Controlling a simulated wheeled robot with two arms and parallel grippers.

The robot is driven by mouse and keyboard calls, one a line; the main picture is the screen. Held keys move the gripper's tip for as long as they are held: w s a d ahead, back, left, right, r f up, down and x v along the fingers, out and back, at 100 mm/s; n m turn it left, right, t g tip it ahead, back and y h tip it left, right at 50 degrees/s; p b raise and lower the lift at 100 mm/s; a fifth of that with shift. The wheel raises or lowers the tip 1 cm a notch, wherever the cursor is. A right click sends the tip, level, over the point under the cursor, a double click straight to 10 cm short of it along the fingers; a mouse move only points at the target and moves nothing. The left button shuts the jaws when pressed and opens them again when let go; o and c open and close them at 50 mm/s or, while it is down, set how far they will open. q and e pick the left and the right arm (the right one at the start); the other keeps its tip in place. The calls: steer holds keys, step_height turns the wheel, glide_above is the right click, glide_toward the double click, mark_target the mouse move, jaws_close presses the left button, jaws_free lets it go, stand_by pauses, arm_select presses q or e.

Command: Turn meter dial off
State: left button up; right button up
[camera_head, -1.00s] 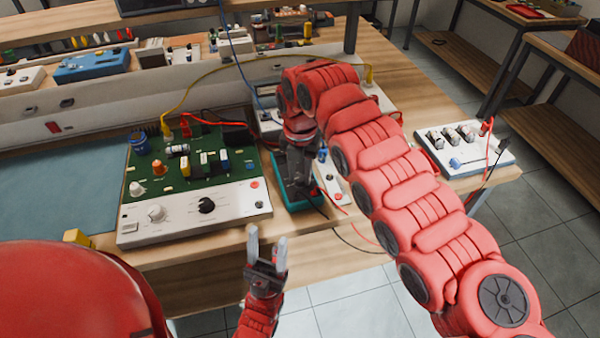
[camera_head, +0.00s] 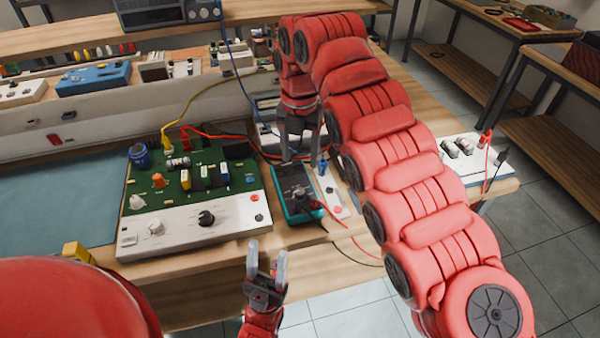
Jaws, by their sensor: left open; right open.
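The meter (camera_head: 286,178) is a teal-edged multimeter with a grey face, lying on the wooden bench right of the green circuit board. Its dark round dial (camera_head: 302,195) shows on the lower part of the face; its pointer is too small to read. My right gripper (camera_head: 300,155) hangs fingers-down just behind the meter's far edge, open and empty, apart from the dial. My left gripper (camera_head: 267,252) is open and empty, pointing up in front of the bench's front edge, lower left of the meter.
The green circuit board (camera_head: 215,150) with a white knob panel (camera_head: 180,228) stands left of the meter. A white terminal strip (camera_head: 332,190) is close on its right. Red and black leads (camera_head: 335,215) run beside the meter. A white box (camera_head: 455,150) stands farther right.

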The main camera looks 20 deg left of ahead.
step_height(320, 180, up, 6)
steer(key=p, duration=0.5)
steer(key=shift+r, duration=0.25)
